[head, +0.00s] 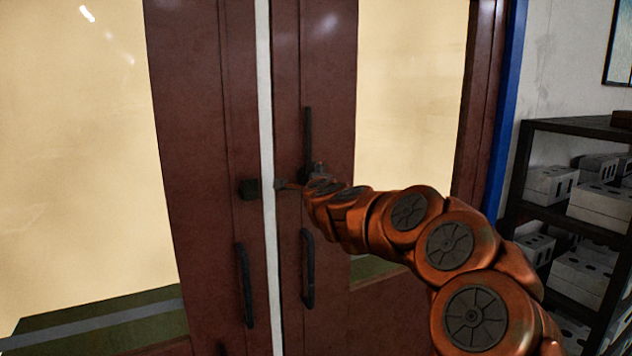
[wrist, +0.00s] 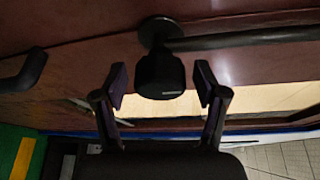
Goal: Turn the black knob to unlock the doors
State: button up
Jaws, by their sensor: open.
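The black knob (wrist: 160,74) stands out from the reddish-brown door on a round base in the wrist view. My gripper (wrist: 160,85) is open, with one finger on each side of the knob and a visible gap on both sides. In the head view my gripper (head: 298,178) is at the right door (head: 330,70), beside the gap between the two doors. There it hides the place in front of it, so I cannot make out the knob clearly. The left door (head: 190,110) and right door stand side by side with a pale strip between them.
A small dark block (head: 249,188) sits on the left door's edge. Dark bar handles are on the left door (head: 247,288) and the right door (head: 308,270). A black shelf (head: 570,128) with grey blocks stands at the right. A dark bar (wrist: 250,40) runs beside the knob.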

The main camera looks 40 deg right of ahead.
jog(key=v, duration=1.1)
jog(key=shift+s+a, duration=0.2)
jog(key=shift+s, duration=0.05)
dwell(0.3)
